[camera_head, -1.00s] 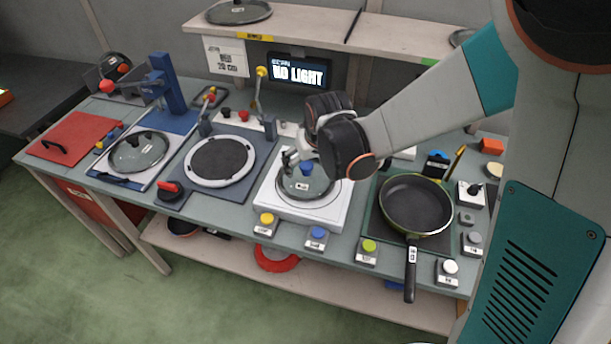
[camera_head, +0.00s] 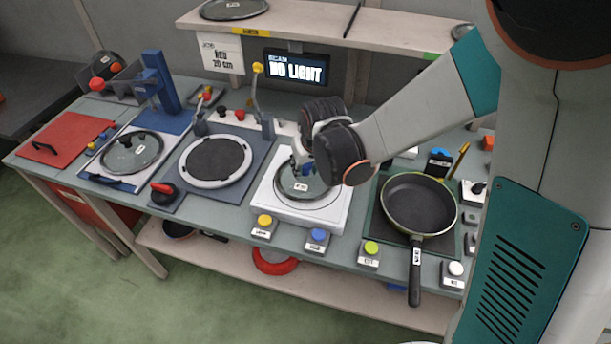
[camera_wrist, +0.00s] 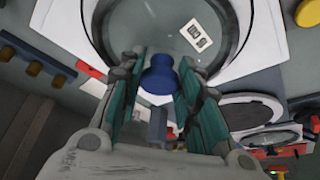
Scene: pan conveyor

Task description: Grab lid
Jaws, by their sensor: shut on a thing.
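A glass lid (camera_head: 293,187) with a labelled white tag lies on the white square station in the middle of the bench. In the wrist view the same lid (camera_wrist: 226,22) fills the top, with its blue knob (camera_wrist: 160,80) between the fingers. My gripper (camera_wrist: 160,88) is shut on the blue knob, one teal-padded finger on each side. In the head view my gripper (camera_head: 302,160) reaches down over the lid, and my wrist hides the lid's right rear part.
A black pan (camera_head: 418,205) sits right of the white station (camera_head: 312,215). Another glass lid (camera_head: 132,153) lies on the left station. A round ring plate (camera_head: 217,162) is between. Coloured buttons line the front edge. A shelf (camera_head: 300,22) runs behind.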

